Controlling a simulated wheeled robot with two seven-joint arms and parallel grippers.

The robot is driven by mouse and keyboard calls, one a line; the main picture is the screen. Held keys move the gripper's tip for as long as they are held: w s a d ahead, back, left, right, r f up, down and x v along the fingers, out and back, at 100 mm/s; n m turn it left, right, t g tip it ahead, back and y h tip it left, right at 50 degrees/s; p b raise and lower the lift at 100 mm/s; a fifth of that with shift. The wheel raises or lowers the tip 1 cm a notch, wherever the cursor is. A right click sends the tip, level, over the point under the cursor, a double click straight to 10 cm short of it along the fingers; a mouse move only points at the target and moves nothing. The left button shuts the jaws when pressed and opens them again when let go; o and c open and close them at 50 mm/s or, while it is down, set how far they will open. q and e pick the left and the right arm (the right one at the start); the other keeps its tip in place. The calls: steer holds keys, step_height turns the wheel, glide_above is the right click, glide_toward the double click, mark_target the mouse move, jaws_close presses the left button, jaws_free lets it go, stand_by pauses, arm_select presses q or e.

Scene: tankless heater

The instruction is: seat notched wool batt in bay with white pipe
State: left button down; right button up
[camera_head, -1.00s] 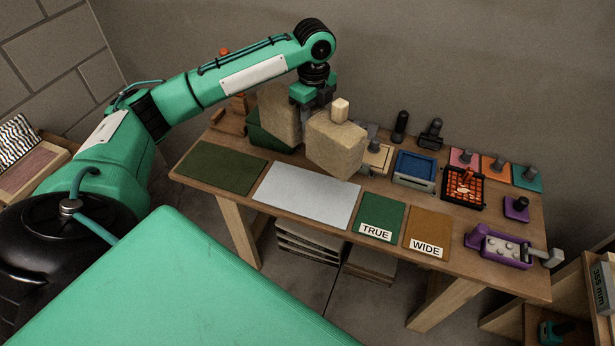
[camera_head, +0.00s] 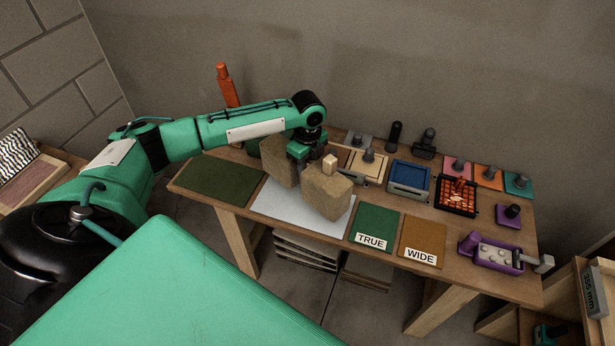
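The wool batt is a thick beige-brown piece seen as two blocks, a left one (camera_head: 277,163) and a right one (camera_head: 327,194), with a gap between them. A small pale wooden knob (camera_head: 330,164) stands on the right block. My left gripper (camera_head: 302,157) points down into the gap and is shut on the batt; its fingertips are largely hidden. The batt is over the pale grey mat (camera_head: 275,205), its lower edge close to it; I cannot tell whether it touches. I see no bay with a white pipe. My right gripper is not in view.
The workbench holds a dark green mat (camera_head: 217,178), a TRUE mat (camera_head: 375,225), a WIDE mat (camera_head: 424,238), a blue tray (camera_head: 409,177), a black-framed orange grid (camera_head: 457,196) and a purple holder (camera_head: 493,252). An orange tool (camera_head: 228,86) stands behind my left arm.

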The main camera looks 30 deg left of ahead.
arm_select(q)
step_height(320, 180, down, 3)
step_height(320, 180, down, 3)
steer(key=shift+r+p, duration=0.1)
steer(key=shift+p, duration=1)
steer(key=shift+f, duration=0.4)
steer(key=shift+f, duration=0.1)
steer(key=c, duration=1)
jaws_free()
steer(key=shift+f, duration=0.1)
